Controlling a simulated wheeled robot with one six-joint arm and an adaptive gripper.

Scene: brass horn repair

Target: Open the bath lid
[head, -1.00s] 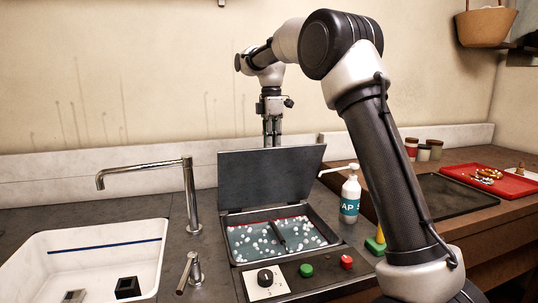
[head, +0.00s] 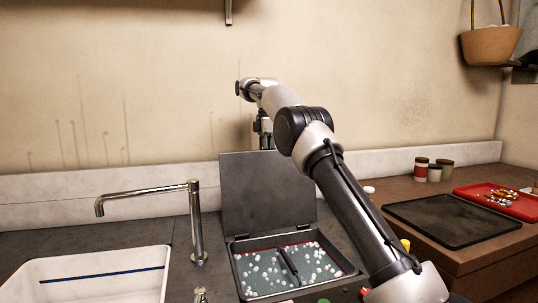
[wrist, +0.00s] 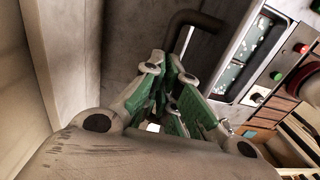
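The bath (head: 352,271) is a dark rectangular tank set in the counter, with teal liquid, several white floating pieces and a dark bar inside. Its grey lid (head: 262,195) stands raised, close to upright, on the back edge. The opening faces me uncovered. My gripper (wrist: 166,70) is behind the lid in the head view, its lower part hidden by the lid. In the wrist view its green-sided fingers converge, tips close together with nothing seen between them. A dark curved bar (wrist: 194,20) is beyond the fingertips; I cannot tell whether they touch it. The bath also shows in the wrist view (wrist: 215,97).
A chrome tap (head: 194,225) and white sink (head: 60,290) are left of the bath. A black tray (head: 455,222), a red tray (head: 520,206) and several jars (head: 421,169) are on the right. A wall stands close behind the lid.

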